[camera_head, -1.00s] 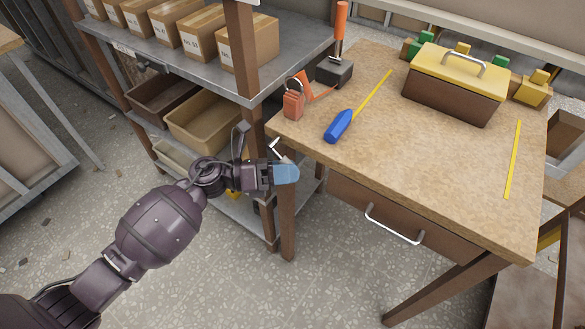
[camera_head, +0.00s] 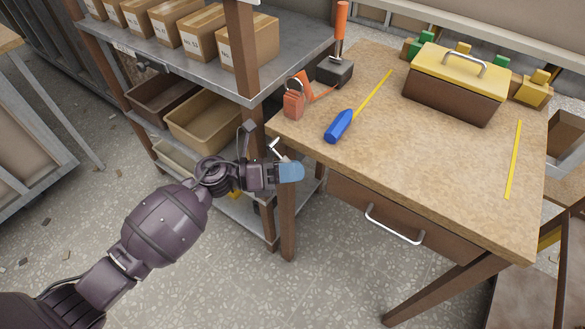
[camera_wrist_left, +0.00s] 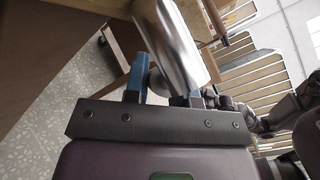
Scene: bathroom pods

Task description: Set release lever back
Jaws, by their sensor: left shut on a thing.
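My left gripper (camera_head: 290,172) is at the near left corner of the workbench, just off its edge and in front of the bench leg. Its blue fingers are shut on a bare metal lever. In the head view a small silver end of the lever (camera_head: 276,147) sticks up behind the fingers; the rest is hidden by the gripper. In the left wrist view the lever (camera_wrist_left: 177,45) is a thick shiny bar, tilted, running between the fingers of the gripper (camera_wrist_left: 168,85). My right gripper does not show.
The workbench (camera_head: 450,190) holds a red padlock (camera_head: 293,105), a mallet (camera_head: 334,73), a blue-handled tool (camera_head: 339,127) and a yellow-lidded toolbox (camera_head: 455,88). A drawer handle (camera_head: 393,224) juts from the front. A metal shelf (camera_head: 190,62) with boxes stands close on the left.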

